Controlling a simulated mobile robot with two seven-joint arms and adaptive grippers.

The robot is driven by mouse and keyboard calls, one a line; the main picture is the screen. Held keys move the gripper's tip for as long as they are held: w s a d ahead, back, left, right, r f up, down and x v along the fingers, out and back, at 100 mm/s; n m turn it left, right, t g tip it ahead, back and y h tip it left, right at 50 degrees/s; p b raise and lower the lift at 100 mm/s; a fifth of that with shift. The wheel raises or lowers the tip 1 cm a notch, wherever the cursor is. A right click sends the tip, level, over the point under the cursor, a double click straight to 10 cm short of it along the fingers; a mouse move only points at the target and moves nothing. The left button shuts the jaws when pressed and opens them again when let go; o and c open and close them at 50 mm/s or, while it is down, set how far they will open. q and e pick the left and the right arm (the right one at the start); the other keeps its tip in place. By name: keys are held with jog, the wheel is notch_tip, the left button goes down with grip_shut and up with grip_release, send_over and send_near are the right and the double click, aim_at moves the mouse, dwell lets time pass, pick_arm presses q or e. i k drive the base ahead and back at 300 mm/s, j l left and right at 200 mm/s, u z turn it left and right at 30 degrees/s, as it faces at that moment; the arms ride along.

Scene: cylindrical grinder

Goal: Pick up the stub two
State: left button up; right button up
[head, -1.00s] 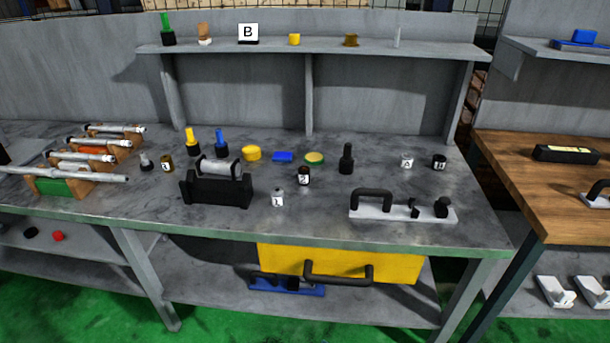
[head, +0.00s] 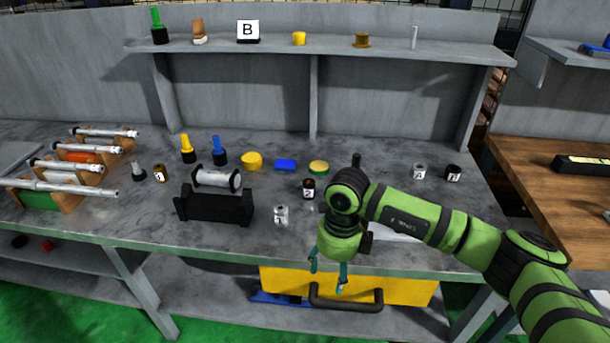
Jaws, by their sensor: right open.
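Stub two (head: 308,189) is a small dark cylinder with a white label marked 2. It stands upright on the grey bench top (head: 150,220), in the middle, behind the clear piece labelled 1 (head: 281,214). My right gripper (head: 328,277) points down near the bench's front edge, with its teal fingers apart and nothing between them. In the picture it is below and a little right of stub two, and apart from it. My left gripper is not in view.
A black V-block holder (head: 213,207) with a metal cylinder stands left of stub two. My right arm hides much of a white plate (head: 392,230). A yellow drawer (head: 410,290) hangs below the bench.

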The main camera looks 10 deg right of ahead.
aim_at(309, 184)
jog(key=i, duration=1.15)
